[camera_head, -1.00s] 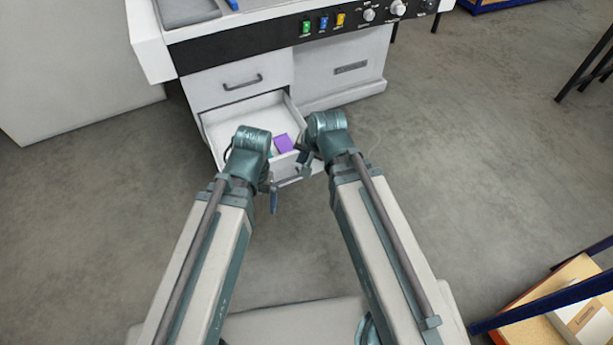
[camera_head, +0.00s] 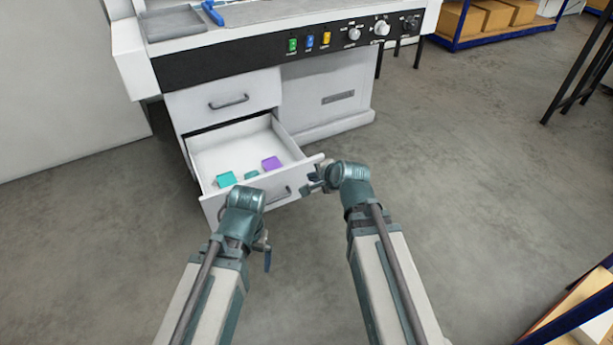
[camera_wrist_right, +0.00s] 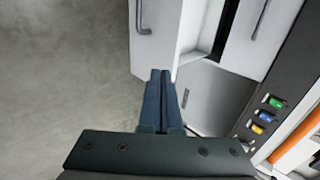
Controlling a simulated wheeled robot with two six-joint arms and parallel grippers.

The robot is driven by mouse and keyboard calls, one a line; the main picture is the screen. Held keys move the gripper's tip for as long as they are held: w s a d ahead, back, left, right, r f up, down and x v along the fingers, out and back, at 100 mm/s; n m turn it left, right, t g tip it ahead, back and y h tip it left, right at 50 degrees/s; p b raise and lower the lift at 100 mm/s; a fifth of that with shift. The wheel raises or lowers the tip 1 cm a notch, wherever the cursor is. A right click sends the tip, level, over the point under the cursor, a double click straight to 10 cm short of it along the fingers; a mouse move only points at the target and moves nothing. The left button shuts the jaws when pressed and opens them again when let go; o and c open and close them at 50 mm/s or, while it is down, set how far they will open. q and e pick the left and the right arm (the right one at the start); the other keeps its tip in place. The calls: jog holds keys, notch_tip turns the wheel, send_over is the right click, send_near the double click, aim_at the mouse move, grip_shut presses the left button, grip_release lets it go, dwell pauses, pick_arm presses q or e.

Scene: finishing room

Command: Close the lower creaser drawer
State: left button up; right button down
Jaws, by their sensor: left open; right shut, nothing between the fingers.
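The lower creaser drawer (camera_head: 226,160) stands pulled out below the shut upper drawer (camera_head: 228,92). Its white front has a dark handle (camera_head: 281,196), which also shows in the right wrist view (camera_wrist_right: 143,20). Purple and teal items lie inside, near the front. My right gripper (camera_head: 307,183) is shut and empty at the right end of the drawer front. In the right wrist view its closed fingers (camera_wrist_right: 160,95) reach the drawer front's edge; I cannot tell whether they touch. My left gripper (camera_head: 266,250) is open, in front of the drawer's left half, partly hidden by its wrist.
The creaser's control panel (camera_head: 330,38) has coloured buttons and knobs above the drawers. A fixed cabinet panel (camera_head: 325,95) is right of them. A blue-framed shelf with boxes (camera_head: 495,15) stands at the back right. The floor (camera_head: 455,170) to the right is clear.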

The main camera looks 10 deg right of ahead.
aim_at(292, 169)
jog(key=b+x, duration=0.2)
jog(key=x, duration=0.2)
jog(key=w+r+b+x, duration=0.1)
jog(key=b+x, duration=0.1)
jog(key=x, duration=0.2)
jog(key=b+x, duration=0.2)
jog(key=x, duration=0.1)
jog(key=shift+w+a, duration=0.25)
jog(key=shift+w, duration=0.25)
pick_arm(q)
notch_tip(292, 169, down, 6)
jog(key=shift+f, duration=0.2)
pick_arm(e)
jog(key=shift+w+a, duration=0.15)
jog(key=shift+w, duration=0.2)
